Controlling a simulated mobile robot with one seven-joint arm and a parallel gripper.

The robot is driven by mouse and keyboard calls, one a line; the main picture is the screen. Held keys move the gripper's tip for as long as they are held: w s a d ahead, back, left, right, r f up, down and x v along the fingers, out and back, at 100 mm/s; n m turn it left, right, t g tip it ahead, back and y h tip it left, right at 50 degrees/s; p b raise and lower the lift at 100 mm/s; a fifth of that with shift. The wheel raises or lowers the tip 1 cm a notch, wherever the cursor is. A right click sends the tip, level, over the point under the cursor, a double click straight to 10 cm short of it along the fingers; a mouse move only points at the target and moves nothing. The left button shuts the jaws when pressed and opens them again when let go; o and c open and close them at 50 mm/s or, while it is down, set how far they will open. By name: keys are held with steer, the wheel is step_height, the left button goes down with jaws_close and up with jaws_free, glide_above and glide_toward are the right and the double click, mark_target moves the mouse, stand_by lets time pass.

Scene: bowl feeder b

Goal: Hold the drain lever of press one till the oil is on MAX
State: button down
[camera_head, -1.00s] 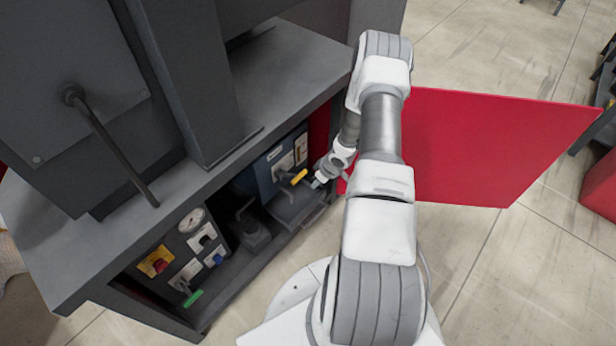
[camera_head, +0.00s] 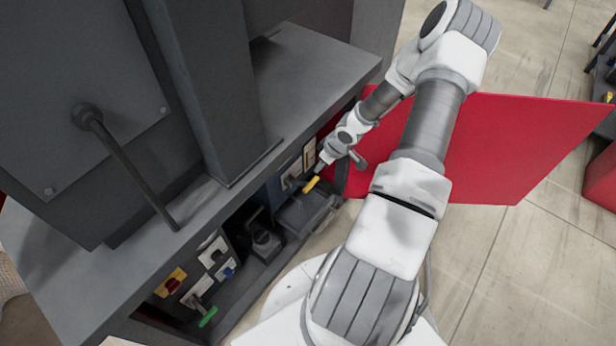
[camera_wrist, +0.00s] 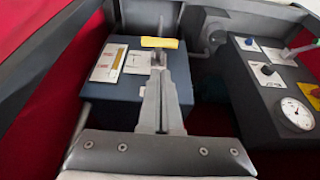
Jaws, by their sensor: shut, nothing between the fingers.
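A lever with a yellow handle (camera_head: 311,184) sticks out from the blue box (camera_head: 279,182) in the open lower bay of the press. In the wrist view the yellow handle (camera_wrist: 160,43) lies crosswise just beyond my fingertips. My gripper (camera_head: 319,170) is shut and empty, close to the handle; I cannot tell whether it touches. In the wrist view my gripper (camera_wrist: 158,65) points at the lever and hides part of its stem. A yellow-filled sight gauge (camera_wrist: 116,54) is on the blue box, left of the lever; its marks are too small to read.
A control panel (camera_wrist: 270,80) with a round dial (camera_wrist: 297,114) and a green-handled lever (camera_head: 208,317) is in the same bay. The grey tabletop (camera_head: 310,75) overhangs the bay. An open red door (camera_head: 490,150) stands beside my arm.

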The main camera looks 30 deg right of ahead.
steer(key=b, duration=0.6)
glide_toward(307, 183)
steer(key=x, duration=0.5)
steer(key=shift+a, duration=0.15)
steer(key=shift+d+p, duration=0.2)
steer(key=shift+p, duration=1.05)
steer(key=shift+f+t, duration=0.15)
steer(key=shift+t, duration=0.15)
steer(key=shift+p, duration=0.35)
